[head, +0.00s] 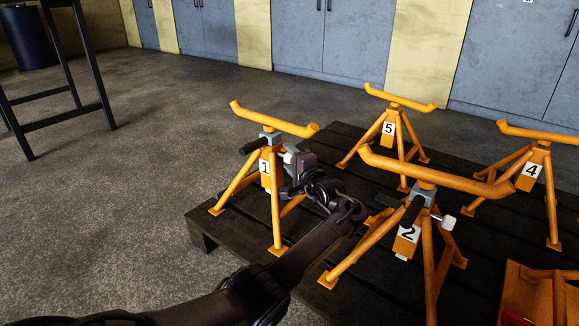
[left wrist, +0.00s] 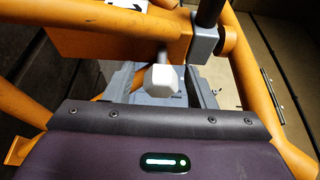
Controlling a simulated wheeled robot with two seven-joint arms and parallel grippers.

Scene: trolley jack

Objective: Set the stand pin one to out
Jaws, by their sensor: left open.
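The orange stand marked 1 (head: 265,173) stands upright at the left corner of the pallet, with a grey collar and a black handle (head: 249,147) near its top. In the left wrist view its pale knob-headed pin (left wrist: 161,79) sticks out of the orange post (left wrist: 118,47) on a short rod. My left gripper (head: 287,156) is at the right side of this stand's post. In the left wrist view its grey fingers (left wrist: 162,95) are apart, with the pin's head between them in the picture. I cannot tell whether they touch it. My right gripper is not in view.
Stand 2 (head: 408,232) is close to the right of my left arm, with its own pin (head: 447,222) and black handle. Stands 5 (head: 388,128) and 4 (head: 531,170) are further back on the dark pallet (head: 222,232). Open floor lies left of the pallet.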

